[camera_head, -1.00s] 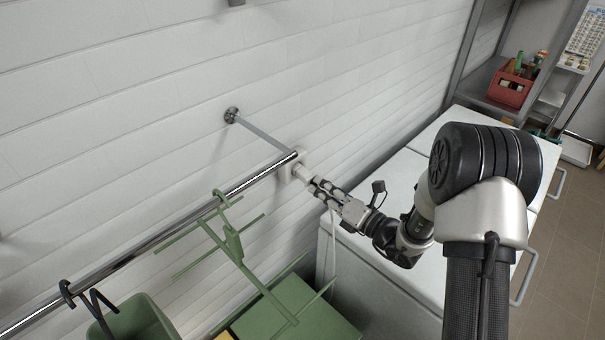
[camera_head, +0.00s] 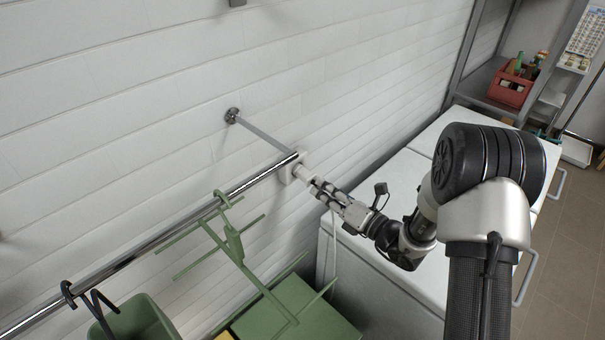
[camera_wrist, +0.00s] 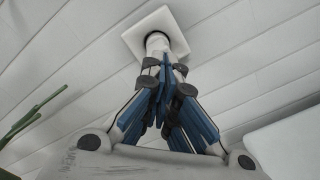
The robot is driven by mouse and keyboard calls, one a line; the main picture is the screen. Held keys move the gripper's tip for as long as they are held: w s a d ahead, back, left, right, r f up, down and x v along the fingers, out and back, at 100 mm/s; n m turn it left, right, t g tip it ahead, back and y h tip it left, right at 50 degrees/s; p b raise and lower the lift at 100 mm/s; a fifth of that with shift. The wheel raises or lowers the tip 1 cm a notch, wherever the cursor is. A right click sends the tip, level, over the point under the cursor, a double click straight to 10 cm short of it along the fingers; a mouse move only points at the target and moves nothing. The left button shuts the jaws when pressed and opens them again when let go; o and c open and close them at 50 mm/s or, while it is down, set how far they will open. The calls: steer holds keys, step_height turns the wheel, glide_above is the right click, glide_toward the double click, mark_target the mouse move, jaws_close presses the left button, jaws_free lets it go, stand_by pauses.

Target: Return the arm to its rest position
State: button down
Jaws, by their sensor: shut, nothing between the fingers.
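My gripper (camera_head: 316,185) is on my outstretched arm, over the white machines and close to the wall. Its fingers are shut, with their tips right at a white plug (camera_head: 300,172). In the wrist view my gripper (camera_wrist: 166,68) has its blue-padded fingers drawn together just below the plug (camera_wrist: 157,42). The plug sits in a square white wall socket (camera_wrist: 150,20). I cannot tell whether the fingertips touch the plug. A white cord (camera_head: 333,245) hangs below my gripper.
A chrome rail (camera_head: 150,243) runs along the wall and ends near the socket. A green drying rack (camera_head: 232,240) and green bin (camera_head: 140,318) are at lower left. White machines (camera_head: 375,290) stand below my arm. A red crate (camera_head: 510,88) sits on a shelf at upper right.

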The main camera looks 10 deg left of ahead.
steer(key=v, duration=0.2)
steer(key=shift+s+d, duration=0.2)
steer(key=shift+d, duration=0.05)
steer(key=s+a+r+n+g+y, duration=0.1)
steer(key=s+a+r+n+g, duration=0.25)
steer(key=s+r+n, duration=0.2)
steer(key=s+a+r+n+g, duration=0.2)
steer(key=s+r+n+g, duration=0.2)
steer(key=s+n, duration=0.2)
steer(key=s+d+r+n+g+h, duration=0.15)
steer(key=s+n+g+h, duration=0.25)
steer(key=s+n, duration=0.6)
steer(key=s+d+r+n+t+h, duration=0.1)
steer(key=s+d+n+t+h, duration=0.1)
steer(key=s+d+n+h, duration=0.3)
steer(key=s+d+r+n+t+h, duration=0.2)
steer(key=s+d+n+h, duration=0.3)
steer(key=d, duration=0.8)
steer(key=n+t+h, duration=0.1)
steer(key=n, duration=0.2)
steer(key=shift+s+d, duration=0.15)
steer(key=shift+s, duration=0.05)
